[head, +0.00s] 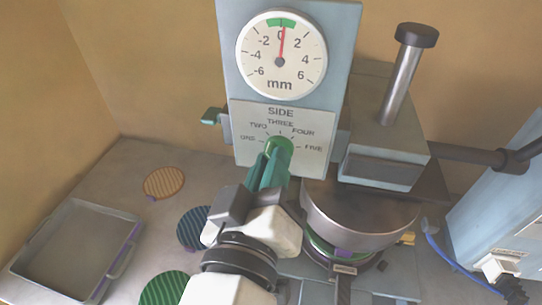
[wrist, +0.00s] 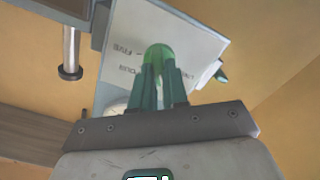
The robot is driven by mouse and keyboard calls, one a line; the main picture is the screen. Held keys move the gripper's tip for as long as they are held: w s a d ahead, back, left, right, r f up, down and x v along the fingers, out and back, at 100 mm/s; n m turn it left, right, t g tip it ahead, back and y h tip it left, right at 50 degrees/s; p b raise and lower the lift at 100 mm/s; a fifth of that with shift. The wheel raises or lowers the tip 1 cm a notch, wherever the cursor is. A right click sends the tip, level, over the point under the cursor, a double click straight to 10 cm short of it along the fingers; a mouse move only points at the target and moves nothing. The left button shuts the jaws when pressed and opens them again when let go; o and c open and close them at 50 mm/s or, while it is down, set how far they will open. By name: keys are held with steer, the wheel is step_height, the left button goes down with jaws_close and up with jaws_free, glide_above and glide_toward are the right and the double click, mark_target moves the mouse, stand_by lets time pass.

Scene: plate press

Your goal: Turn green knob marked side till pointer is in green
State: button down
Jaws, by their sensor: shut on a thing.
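The green knob (head: 281,148) sits on the white SIDE plate (head: 248,118), with labels ONE to FIVE around it. My gripper (head: 268,168) is shut on the knob from the front and left. The wrist view shows the rounded top of the knob (wrist: 159,52) between the dark green fingers (wrist: 158,88). Which label the knob points to is hidden. The round dial gauge (head: 262,62) in mm stands above the plate. Its red pointer (head: 282,42) is near 0, a little right of straight up, with its tip at the green band (head: 281,22).
A press with a dark-topped post (head: 402,80) and a round metal drum (head: 355,222) stands right of the knob. A grey tray (head: 75,250) lies at left. Orange (head: 164,183), dark blue (head: 192,228) and green (head: 165,289) ribbed discs lie on the table. A green-tipped lever (head: 211,116) sticks out left of the plate.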

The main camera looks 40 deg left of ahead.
steer(key=shift+n, duration=0.5)
steer(key=c, duration=1.1)
jaws_free()
steer(key=shift+c, duration=0.2)
steer(key=shift+s, duration=0.1)
steer(key=b+v, duration=0.1)
steer(key=v, duration=0.9)
steer(key=shift+s, duration=0.3)
steer(key=shift+d, duration=0.1)
